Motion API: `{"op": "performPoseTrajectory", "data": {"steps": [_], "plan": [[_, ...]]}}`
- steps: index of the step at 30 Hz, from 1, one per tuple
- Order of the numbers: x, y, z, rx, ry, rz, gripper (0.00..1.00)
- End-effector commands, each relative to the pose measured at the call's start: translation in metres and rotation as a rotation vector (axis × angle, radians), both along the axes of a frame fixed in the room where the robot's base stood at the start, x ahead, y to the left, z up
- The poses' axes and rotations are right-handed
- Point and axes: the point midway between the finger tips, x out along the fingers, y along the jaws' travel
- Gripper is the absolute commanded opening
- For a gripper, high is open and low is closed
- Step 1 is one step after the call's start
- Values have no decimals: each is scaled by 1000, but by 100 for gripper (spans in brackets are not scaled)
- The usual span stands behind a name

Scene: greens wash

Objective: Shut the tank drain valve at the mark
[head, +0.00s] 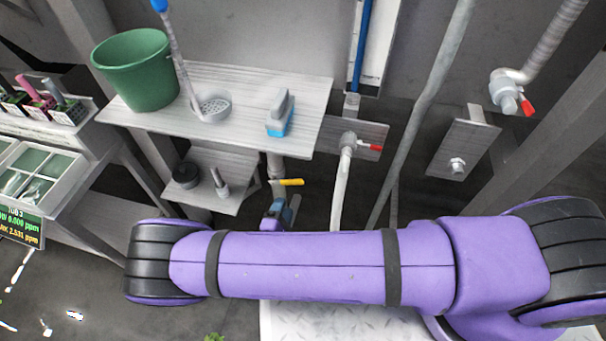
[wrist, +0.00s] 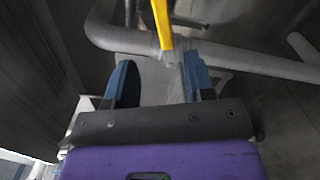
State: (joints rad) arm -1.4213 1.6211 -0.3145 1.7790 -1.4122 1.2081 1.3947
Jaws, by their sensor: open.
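A yellow valve handle (head: 291,182) sticks out to the right from a grey vertical pipe under the front of the grey shelf. It also shows in the wrist view as a yellow lever (wrist: 162,25), coming down from the top edge, its end near the gap between my fingertips. My gripper (head: 281,212) is just below the handle in the head view, partly hidden behind my purple arm. In the wrist view its two blue fingers (wrist: 160,72) stand apart with nothing clamped between them. I cannot make out a mark at the valve.
The shelf (head: 250,90) above bears a green bucket (head: 138,72), a ladle-like strainer (head: 213,107) and a blue-grey brush (head: 281,113). Red-handled valves (head: 370,147) (head: 526,106) and hoses are to the right. A grey pipe (wrist: 240,60) crosses behind my fingers.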

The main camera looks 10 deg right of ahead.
Motion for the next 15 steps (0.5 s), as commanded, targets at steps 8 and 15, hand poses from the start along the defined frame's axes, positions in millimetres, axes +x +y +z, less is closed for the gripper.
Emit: {"op": "performPoseTrajectory", "data": {"steps": [8, 15], "plan": [[13, -5, -6, -6, -5, 22, 49], [51, -20, -6, -6, -4, 19, 49]]}}
